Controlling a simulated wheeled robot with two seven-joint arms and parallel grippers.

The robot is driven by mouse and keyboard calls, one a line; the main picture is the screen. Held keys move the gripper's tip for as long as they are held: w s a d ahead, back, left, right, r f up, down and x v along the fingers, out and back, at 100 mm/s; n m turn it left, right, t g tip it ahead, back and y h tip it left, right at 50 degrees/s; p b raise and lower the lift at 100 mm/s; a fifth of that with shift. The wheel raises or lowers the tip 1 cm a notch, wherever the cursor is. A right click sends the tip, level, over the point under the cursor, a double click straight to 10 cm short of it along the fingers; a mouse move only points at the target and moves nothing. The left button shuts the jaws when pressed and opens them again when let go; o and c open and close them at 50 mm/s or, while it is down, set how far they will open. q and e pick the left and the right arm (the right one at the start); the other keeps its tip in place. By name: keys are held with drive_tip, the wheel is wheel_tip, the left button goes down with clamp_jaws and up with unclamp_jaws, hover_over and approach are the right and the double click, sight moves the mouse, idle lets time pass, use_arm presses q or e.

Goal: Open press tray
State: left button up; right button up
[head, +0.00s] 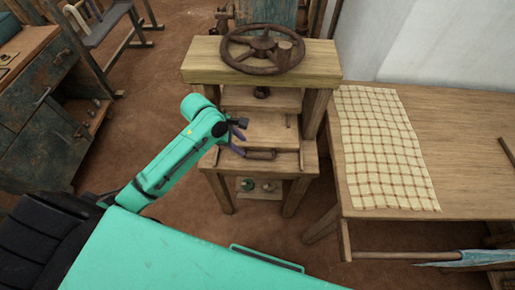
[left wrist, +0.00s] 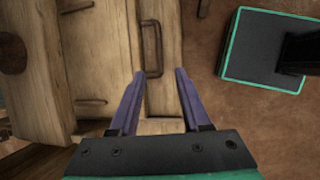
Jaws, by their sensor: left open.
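The wooden press (head: 262,68) stands in the middle of the head view, with a dark handwheel (head: 263,48) on its top beam. Below the beam is the press tray (head: 268,131), a pale wooden board with a dark bar handle (head: 261,154) at its front. The handle also shows in the left wrist view (left wrist: 159,48). My left gripper (head: 241,138) is open and empty at the left end of the handle. In the left wrist view its purple fingertips (left wrist: 160,72) are spread near one end of the handle, not closed on it. My right gripper is not in view.
A wooden table (head: 460,130) with a checked cloth (head: 385,148) stands close on the right of the press. A worn cabinet (head: 45,125) stands at the far left. Small items sit on the press's lower shelf (head: 258,194). The brown floor (head: 160,75) left of the press is clear.

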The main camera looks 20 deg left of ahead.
use_arm(q)
approach(255, 157)
drive_tip(key=d, duration=0.1)
drive_tip(key=x, duration=0.4)
drive_tip(key=b+x, duration=0.1)
drive_tip(key=x, duration=0.2)
drive_tip(key=shift+w+a, duration=0.2)
drive_tip(key=shift+a, duration=0.1)
drive_tip(key=shift+d+f, duration=0.2)
drive_tip(key=shift+f, duration=0.1)
drive_tip(key=shift+d, duration=0.1)
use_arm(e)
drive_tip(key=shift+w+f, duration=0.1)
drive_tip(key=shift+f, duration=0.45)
use_arm(q)
drive_tip(key=shift+f, duration=0.1)
clamp_jaws()
drive_tip(key=shift+w, duration=0.1)
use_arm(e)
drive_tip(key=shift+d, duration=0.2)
